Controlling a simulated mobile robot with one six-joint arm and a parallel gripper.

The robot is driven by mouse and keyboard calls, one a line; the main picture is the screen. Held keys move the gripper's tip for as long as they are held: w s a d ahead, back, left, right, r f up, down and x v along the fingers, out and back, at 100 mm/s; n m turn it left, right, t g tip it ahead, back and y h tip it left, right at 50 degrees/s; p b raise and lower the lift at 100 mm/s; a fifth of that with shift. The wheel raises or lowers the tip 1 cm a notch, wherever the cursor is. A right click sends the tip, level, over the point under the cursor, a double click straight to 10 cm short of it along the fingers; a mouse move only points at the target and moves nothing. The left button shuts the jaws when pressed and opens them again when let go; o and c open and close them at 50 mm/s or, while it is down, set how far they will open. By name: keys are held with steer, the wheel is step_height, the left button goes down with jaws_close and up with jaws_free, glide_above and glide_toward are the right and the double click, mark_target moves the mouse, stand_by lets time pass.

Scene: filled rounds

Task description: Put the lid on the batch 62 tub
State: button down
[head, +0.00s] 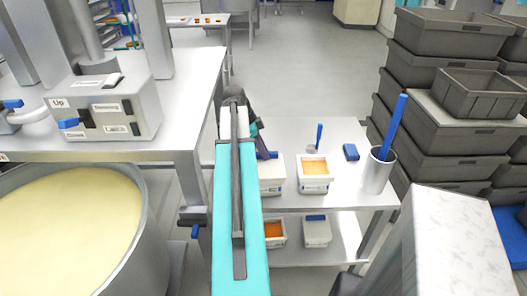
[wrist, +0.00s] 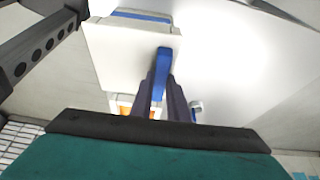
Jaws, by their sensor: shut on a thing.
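In the wrist view my gripper (wrist: 160,84) is shut on an upright blue grip (wrist: 162,62), which appears to belong to the flat white lid (wrist: 118,52). In the head view my gripper (head: 264,146) is partly hidden by my arm, above a white tub (head: 273,180) at the left of the small table. To its right stands an open white tub (head: 314,187) with orange filling. The tub labels are too small to read, so I cannot tell which is batch 62. I cannot tell whether the lid touches a tub.
The small table (head: 345,196) also bears a blue block (head: 351,152), a blue-handled tool (head: 319,133) and a metal canister (head: 379,174) with a blue stick. Its lower shelf holds an orange-filled tub (head: 274,236) and a white one (head: 317,234). Grey crates (head: 440,110) are stacked right.

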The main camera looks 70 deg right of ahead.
steer(key=shift+f, duration=0.1)
steer(key=c, duration=1.2)
jaws_free()
steer(key=shift+o, duration=0.2)
steer(key=shift+r+p, duration=1.9)
steer(key=shift+r, duration=1.65)
steer(key=shift+r, duration=0.1)
